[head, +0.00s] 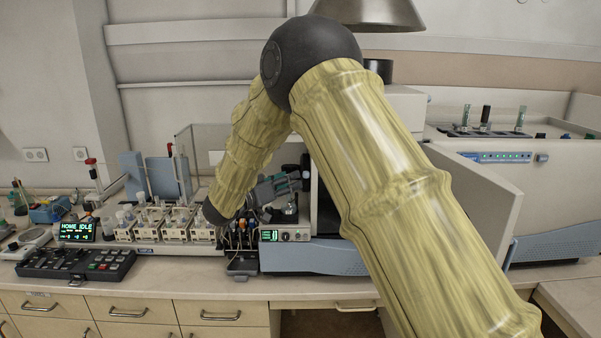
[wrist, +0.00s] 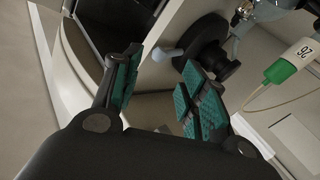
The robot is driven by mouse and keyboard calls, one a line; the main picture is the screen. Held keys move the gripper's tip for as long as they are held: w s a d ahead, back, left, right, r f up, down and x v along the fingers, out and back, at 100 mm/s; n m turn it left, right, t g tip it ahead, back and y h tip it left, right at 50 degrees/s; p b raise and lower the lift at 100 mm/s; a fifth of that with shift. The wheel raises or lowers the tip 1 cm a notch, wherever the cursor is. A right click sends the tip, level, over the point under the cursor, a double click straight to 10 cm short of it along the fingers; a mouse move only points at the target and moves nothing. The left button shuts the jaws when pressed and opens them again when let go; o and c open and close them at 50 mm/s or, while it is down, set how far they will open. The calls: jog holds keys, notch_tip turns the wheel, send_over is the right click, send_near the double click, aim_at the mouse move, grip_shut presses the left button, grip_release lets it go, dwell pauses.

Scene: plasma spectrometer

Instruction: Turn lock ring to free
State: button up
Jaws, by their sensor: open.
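In the wrist view, a black round part (wrist: 205,42), which looks like the lock ring, sits on a pale instrument wall. A short grey lever tab (wrist: 168,55) sticks out of its left side. My gripper (wrist: 160,72) is open, with green pads on both fingers and nothing held. The tab shows in the gap between the fingertips, and I see no contact. The right finger overlaps the ring's lower edge in the picture. In the head view my gripper (head: 283,186) is beside the instrument's open dark bay, and the ring cannot be made out there.
A green-capped tube (wrist: 280,70) with a white "26" label and a thin line is close to the right finger. In the head view, an open door panel (head: 485,190) stands at right. Trays of vials (head: 165,222) and a control box (head: 285,235) crowd the bench.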

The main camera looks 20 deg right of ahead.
jog(key=p+x, duration=0.2)
jog(key=x, duration=0.4)
jog(key=shift+c, duration=0.2)
grip_shut()
